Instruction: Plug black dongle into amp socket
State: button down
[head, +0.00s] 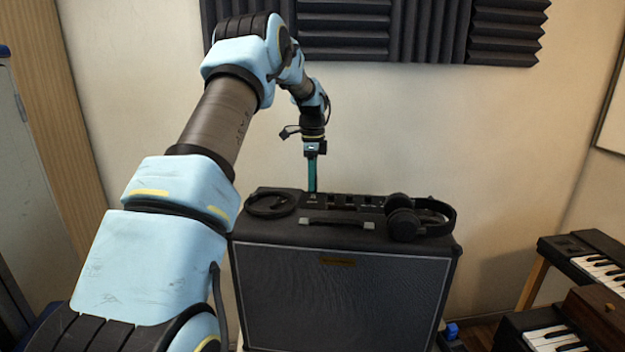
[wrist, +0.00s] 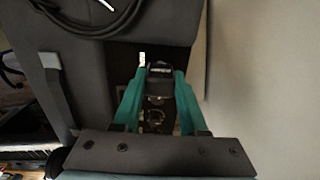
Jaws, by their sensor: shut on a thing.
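The black amp (head: 345,290) stands against the wall, with a row of small dark sockets (head: 350,201) in the panel along the back of its top. My gripper (head: 312,188) points straight down at the left part of this panel. In the wrist view its teal fingers (wrist: 160,85) are shut on the small black dongle (wrist: 160,72). The dongle is at the dark panel recess (wrist: 121,62), beside a small pale mark. Its lower end is hidden, so I cannot tell whether it is in a socket. The head view does not show the dongle clearly.
A coiled black cable (head: 270,203) lies left on the amp top, and headphones (head: 418,216) lie right. The amp handle (head: 336,221) is in front of the panel. The wall (head: 400,130) is close behind. Keyboards (head: 590,262) stand at the right.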

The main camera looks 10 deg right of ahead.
jog(key=shift+f, duration=0.4)
jog(key=shift+c, duration=1.8)
grip_release()
